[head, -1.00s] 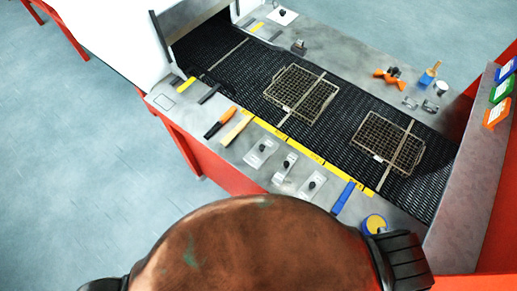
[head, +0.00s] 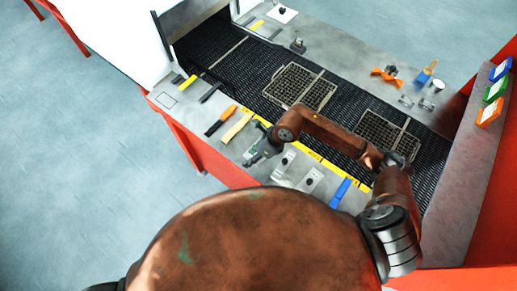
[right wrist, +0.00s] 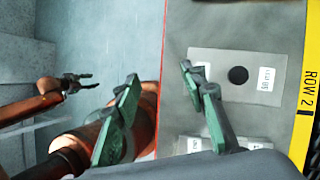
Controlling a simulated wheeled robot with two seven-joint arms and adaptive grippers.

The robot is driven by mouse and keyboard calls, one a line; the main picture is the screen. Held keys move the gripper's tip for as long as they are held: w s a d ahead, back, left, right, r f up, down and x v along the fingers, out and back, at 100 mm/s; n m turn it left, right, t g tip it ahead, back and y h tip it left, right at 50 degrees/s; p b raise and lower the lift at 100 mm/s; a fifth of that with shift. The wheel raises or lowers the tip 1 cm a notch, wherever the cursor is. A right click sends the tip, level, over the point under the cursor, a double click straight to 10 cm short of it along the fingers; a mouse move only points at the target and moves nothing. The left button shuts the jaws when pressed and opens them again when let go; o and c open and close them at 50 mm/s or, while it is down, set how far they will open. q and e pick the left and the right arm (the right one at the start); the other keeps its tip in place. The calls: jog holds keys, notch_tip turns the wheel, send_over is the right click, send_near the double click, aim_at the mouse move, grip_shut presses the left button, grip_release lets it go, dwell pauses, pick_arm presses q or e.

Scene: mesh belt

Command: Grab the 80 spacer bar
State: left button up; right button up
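Several flat grey plates with black knobs lie in a row on the front ledge. Two more plates (head: 310,181) show in the head view. My right gripper (head: 258,148) is over the leftmost plate place, hiding most of it. My left gripper (right wrist: 82,82) shows off the ledge, fingers apart and empty.
A black mesh belt (head: 222,58) carries two wire baskets (head: 283,85). An orange-handled tool (head: 220,121), a wooden-handled tool (head: 238,126) and a blue strip (head: 341,193) lie on the ledge. A yellow strip (right wrist: 306,85) marked ROW 2 edges the belt.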

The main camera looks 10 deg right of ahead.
jog(key=w+d, duration=0.1)
jog(key=d, duration=0.1)
jog(key=w+d+m+t+h, duration=0.1)
jog(key=w+d, duration=0.1)
jog(key=d, duration=0.1)
jog(key=w+d+h, duration=0.1)
jog(key=d, duration=0.2)
jog(key=shift+w+r+m+t, duration=0.15)
jog(key=shift+w+m+t, duration=0.15)
jog(key=shift+w, duration=0.05)
jog(key=p+x, duration=0.2)
jog(key=x, duration=0.4)
jog(key=shift+w+p, duration=0.25)
jog(key=shift+p, duration=0.1)
jog(key=shift+w+a+f, duration=0.1)
jog(key=shift+a+f, duration=0.05)
jog(key=shift+f, duration=0.25)
jog(key=shift+c, duration=0.2)
grip_shut()
jog(key=shift+r, duration=0.1)
